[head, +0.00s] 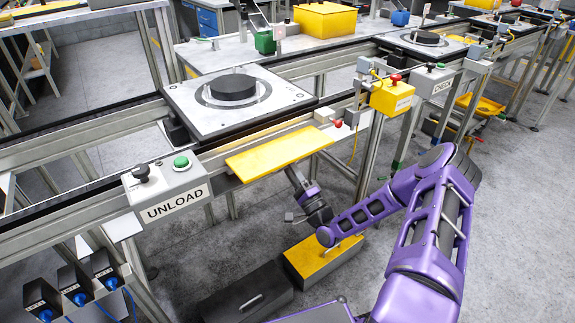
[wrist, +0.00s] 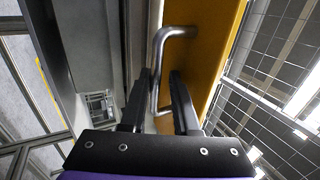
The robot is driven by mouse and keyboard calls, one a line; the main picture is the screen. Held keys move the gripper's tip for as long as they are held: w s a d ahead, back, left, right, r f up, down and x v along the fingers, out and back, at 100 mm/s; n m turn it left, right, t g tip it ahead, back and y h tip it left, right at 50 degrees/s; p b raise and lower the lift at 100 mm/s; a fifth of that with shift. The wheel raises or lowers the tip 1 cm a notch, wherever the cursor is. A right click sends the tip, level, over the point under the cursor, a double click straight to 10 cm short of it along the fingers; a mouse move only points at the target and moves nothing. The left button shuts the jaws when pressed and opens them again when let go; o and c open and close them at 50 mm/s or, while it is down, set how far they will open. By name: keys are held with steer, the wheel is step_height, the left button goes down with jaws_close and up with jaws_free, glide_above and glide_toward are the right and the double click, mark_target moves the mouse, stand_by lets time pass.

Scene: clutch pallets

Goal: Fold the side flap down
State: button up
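The side flap (head: 280,153) is a yellow panel standing out roughly level from the front of the conveyor frame, below the plate with the black disc. In the wrist view its yellow face (wrist: 207,55) fills the upper right, with a bent metal handle (wrist: 160,62) on it. My gripper (wrist: 165,78) is open, with one dark finger on each side of the handle. The left finger looks very close to the handle; I cannot tell whether it touches.
The UNLOAD box (head: 167,190) with a green button sits left of the flap. A yellow box with a red button (head: 391,97) is to the right. On the floor below stand a yellow box (head: 308,270) and a black box (head: 245,297). Grey floor is free at right.

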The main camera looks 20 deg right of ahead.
steer(key=shift+o, duration=0.3)
steer(key=shift+s, duration=0.15)
steer(key=v, duration=1.7)
steer(key=shift+f, duration=0.15)
